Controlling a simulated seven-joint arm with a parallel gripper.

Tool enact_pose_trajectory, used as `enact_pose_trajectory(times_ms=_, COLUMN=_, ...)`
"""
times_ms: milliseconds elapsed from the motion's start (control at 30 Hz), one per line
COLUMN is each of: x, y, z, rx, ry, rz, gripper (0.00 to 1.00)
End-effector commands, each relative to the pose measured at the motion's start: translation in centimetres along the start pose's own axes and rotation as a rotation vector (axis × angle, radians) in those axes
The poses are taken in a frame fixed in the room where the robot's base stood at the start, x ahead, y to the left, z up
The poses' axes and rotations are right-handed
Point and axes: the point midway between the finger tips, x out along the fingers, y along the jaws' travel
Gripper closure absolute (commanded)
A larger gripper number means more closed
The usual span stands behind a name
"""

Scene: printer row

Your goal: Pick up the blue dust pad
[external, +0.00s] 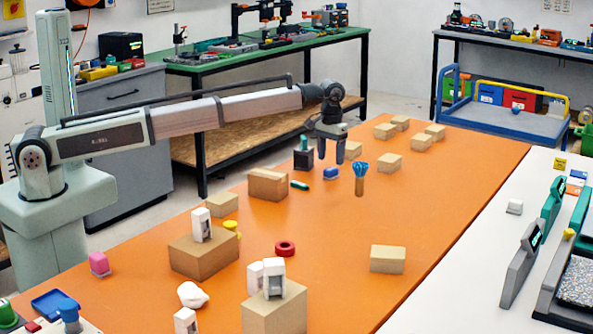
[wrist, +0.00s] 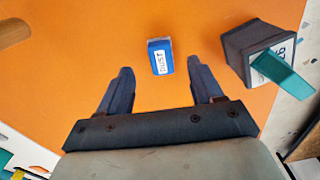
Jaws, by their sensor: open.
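The blue dust pad (wrist: 160,57) is a small blue block with a white label, lying on the orange table. In the wrist view it sits ahead of my gripper (wrist: 161,88), roughly centred between the fingertips and apart from them. The pad also shows in the external view (external: 331,173), just below and beside my gripper (external: 332,158). My gripper is open and empty, its two dark fingers pointing down above the table. Nothing hides the pad in the wrist view.
A dark box with a teal tool (wrist: 285,72) stands right of the pad in the wrist view; the box (external: 303,158) also shows externally. A brush with blue bristles (external: 360,178) and a green marker (external: 300,185) are near. Cardboard boxes (external: 268,185) stand around; the central orange surface is mostly clear.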

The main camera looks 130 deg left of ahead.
Motion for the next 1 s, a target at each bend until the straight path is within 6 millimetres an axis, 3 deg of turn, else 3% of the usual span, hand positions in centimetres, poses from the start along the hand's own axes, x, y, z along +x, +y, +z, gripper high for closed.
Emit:
enact_pose_trajectory(times_ms=167, x=0.8, y=0.0, z=-0.1, rx=0.0, ry=0.0, rz=0.0, gripper=0.34)
enact_pose_trajectory(times_ms=500, x=4.9, y=-0.1, z=-0.5, rx=0.0, ry=-0.001, rz=0.0, gripper=0.34)
enact_pose_trajectory(times_ms=800, x=5.4, y=-0.1, z=-0.5, rx=0.0, ry=0.001, rz=0.001, gripper=0.34)
enact_pose_trajectory(times_ms=1000, x=5.4, y=-0.1, z=-0.5, rx=0.0, ry=0.001, rz=0.001, gripper=0.53)
